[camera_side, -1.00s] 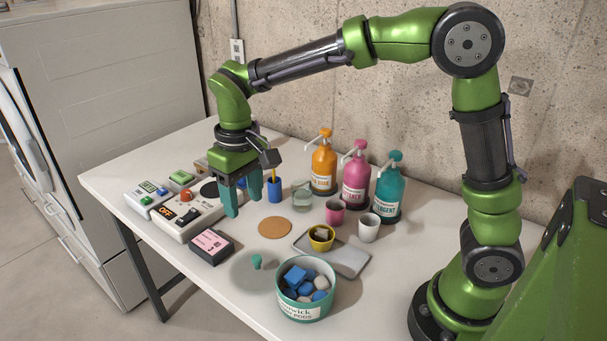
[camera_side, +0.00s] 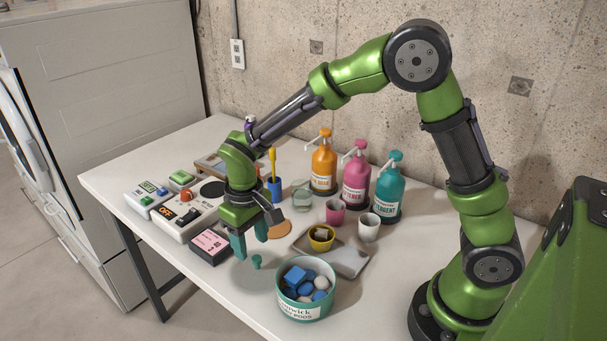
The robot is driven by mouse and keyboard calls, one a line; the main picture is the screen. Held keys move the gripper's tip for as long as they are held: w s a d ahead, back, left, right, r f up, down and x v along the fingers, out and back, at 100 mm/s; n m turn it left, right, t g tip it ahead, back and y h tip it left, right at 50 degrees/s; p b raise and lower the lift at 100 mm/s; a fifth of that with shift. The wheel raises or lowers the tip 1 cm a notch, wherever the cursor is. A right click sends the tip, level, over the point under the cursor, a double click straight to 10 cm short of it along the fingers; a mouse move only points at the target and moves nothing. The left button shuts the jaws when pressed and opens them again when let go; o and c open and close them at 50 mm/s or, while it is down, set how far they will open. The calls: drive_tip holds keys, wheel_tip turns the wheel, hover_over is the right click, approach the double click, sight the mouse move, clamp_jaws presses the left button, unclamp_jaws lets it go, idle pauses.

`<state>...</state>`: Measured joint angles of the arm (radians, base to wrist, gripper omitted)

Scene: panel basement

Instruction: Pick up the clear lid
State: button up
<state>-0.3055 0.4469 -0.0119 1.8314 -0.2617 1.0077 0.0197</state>
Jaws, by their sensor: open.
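The clear lid (camera_side: 256,262) lies on the white table, left of the teal tub (camera_side: 306,308). Its teal knob stands out, while its see-through disc is hard to make out. My gripper (camera_side: 250,249) is open and points down, with its two teal fingers close to the knob in the picture, just above and behind it. Nothing shows between the fingers. I cannot tell how high the fingertips are above the lid.
The open tub holds blue and white pods. A black box with a pink label (camera_side: 211,244) sits left of my gripper. A cork disc (camera_side: 281,229) lies behind it. A grey tray (camera_side: 347,262) with a yellow cup (camera_side: 321,238) is to the right. Pump bottles (camera_side: 356,182) stand farther back.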

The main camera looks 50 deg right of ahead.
sight(256, 258)
drive_tip(key=f, duration=0.4)
drive_tip(key=shift+s+d+f, duration=0.1)
drive_tip(key=shift+s+d, duration=0.15)
clamp_jaws()
